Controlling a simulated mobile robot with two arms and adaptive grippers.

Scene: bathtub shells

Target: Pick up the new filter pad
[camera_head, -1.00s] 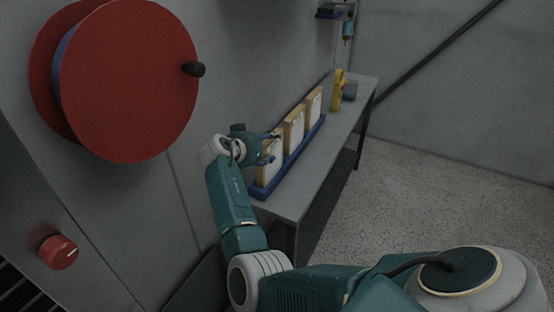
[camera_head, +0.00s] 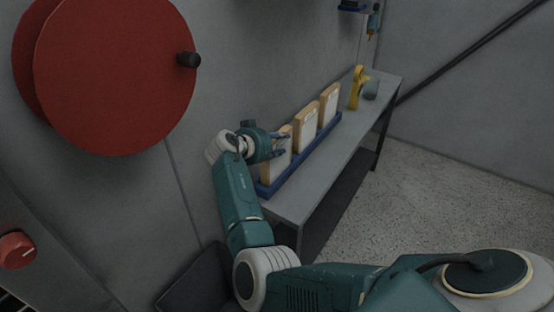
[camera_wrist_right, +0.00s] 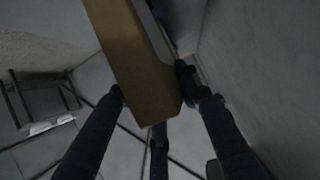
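Three tan-edged filter pads with pale faces stand in a row in a long blue tray (camera_head: 267,188) on the grey bench. My right gripper (camera_head: 281,144) is at the nearest filter pad (camera_head: 272,172), covering part of its upper face. This pad still stands in the tray. In the right wrist view the pad's brown edge (camera_wrist_right: 140,70) lies between the fingers of my right gripper (camera_wrist_right: 153,88). The fingertips converge and appear to touch it on both sides. The middle pad (camera_head: 306,133) and far pad (camera_head: 329,106) stand free of the gripper. My left gripper is out of view.
A yellow tool (camera_head: 356,88) and a grey-green item (camera_head: 371,89) stand at the bench's far end. A large red disc (camera_head: 115,75) with a black handle and a red knob (camera_head: 17,250) are at left. The front strip of the bench (camera_head: 310,190) is clear.

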